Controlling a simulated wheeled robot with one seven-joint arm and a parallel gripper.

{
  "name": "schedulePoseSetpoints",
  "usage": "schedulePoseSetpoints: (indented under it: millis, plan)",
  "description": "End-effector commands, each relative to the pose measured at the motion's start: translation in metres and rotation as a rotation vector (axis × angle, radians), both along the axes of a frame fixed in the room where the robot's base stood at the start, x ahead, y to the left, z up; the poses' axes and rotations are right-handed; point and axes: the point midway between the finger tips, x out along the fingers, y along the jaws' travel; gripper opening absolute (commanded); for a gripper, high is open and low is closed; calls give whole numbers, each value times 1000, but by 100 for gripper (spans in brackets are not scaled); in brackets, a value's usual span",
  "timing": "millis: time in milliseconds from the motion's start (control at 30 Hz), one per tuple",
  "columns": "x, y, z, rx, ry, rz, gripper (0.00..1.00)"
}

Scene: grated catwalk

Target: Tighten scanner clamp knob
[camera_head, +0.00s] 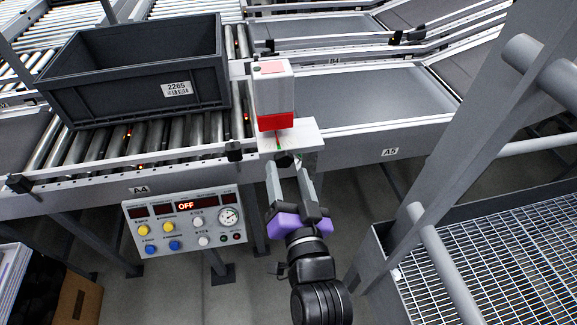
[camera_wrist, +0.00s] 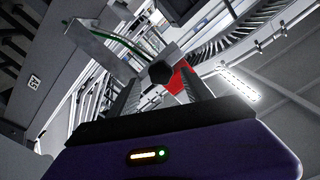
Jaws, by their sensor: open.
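The scanner (camera_head: 273,92), a white box with a red lower part, stands on a pale bracket plate (camera_head: 305,134) at the conveyor's edge in the head view. The small dark clamp knob (camera_head: 284,160) sits under the plate's near edge. In the wrist view the knob (camera_wrist: 160,72) is a black faceted shape between the two fingers, with red of the scanner (camera_wrist: 178,82) behind it. My gripper (camera_head: 289,174) is open, its grey fingers pointing at the knob from the near side. Whether a finger touches the knob, I cannot tell.
A grey crate (camera_head: 70,97) labelled 2265 stands on the rollers at left. A control panel (camera_head: 185,222) reading OFF hangs below the conveyor, left of my gripper. A grey post and railing (camera_head: 450,140) rise at right, beside grated flooring (camera_head: 500,265).

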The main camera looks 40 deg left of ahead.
Motion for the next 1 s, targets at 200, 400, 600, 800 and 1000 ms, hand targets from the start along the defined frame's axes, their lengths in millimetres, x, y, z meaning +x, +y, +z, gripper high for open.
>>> schedulePoseSetpoints:
  millis: [200, 400, 600, 800, 1000]
  plan:
    - [13, 15, 1, 1, -1, -1, 57]
    - [15, 17, 0, 0, 0, -1, 57]
    - [15, 16, 0, 0, -1, -1, 40]
    - [15, 16, 0, 0, -1, -1, 0]
    - [15, 16, -1, -6, -7, -1, 0]
